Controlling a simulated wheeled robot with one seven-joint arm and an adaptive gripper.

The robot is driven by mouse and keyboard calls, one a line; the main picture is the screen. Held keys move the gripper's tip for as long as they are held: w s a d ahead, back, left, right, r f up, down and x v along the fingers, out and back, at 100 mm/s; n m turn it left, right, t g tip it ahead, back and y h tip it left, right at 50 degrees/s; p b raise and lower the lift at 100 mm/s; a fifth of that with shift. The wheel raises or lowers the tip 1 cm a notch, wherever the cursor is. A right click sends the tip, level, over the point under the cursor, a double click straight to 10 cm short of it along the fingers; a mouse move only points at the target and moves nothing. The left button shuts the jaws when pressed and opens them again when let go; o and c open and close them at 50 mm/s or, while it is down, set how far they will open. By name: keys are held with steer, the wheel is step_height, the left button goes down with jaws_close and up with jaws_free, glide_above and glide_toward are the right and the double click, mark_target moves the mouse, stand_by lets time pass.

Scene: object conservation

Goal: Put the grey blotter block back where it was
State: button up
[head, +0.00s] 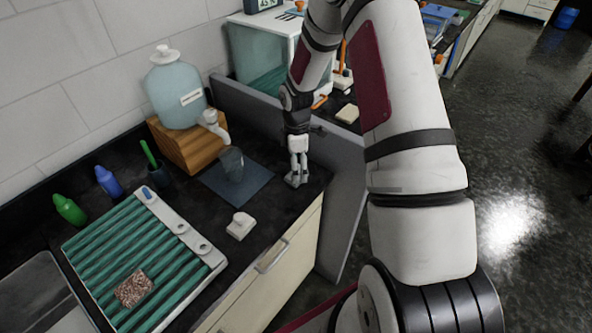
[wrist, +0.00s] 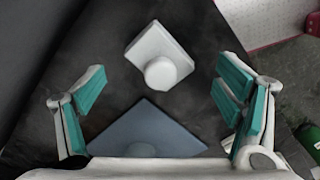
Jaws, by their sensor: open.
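The blotter block, pale grey to white with a round knob on top (head: 240,226), sits on the dark counter near its front edge, between the ribbed green rack and the blue-grey mat (head: 214,189). In the wrist view the block (wrist: 171,45) lies upper centre, knob towards the camera, apart from the mat (wrist: 146,132). My gripper (head: 297,180) hangs over the counter to the right of the mat. In the wrist view my gripper (wrist: 163,92) is open and empty, its green-padded fingers wide apart, with the block beyond them.
A glass (head: 232,164) stands on the mat. A blue jug with a tap (head: 175,92) sits on a wooden stand behind. The green rack (head: 125,245) is at left. A grey panel (head: 343,210) rises at the right. Bare counter lies around the block.

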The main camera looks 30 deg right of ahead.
steer(key=s+a+r+m+t, duration=0.1)
steer(key=s+a+r+m, duration=0.15)
steer(key=r, duration=0.65)
steer(key=s+a+r+m+h, duration=0.1)
steer(key=s+a+r, duration=0.15)
steer(key=r, duration=0.75)
steer(key=s+a+r+m+t, duration=0.1)
steer(key=s+r+m, duration=0.15)
steer(key=r, duration=0.65)
steer(key=s+a+r+m+t, duration=0.1)
steer(key=s+a+r+m, duration=0.2)
steer(key=s, duration=0.6)
steer(key=s+a+r+m+t+y, duration=0.1)
steer(key=s+a+r+m, duration=0.3)
steer(key=s, duration=0.5)
steer(key=shift+r+m+t+b, duration=0.35)
steer(key=shift+r+t, duration=0.25)
steer(key=shift+t, duration=0.2)
steer(key=shift+w, duration=0.1)
steer(key=shift+w+f+b, duration=0.55)
steer(key=shift+b, duration=0.1)
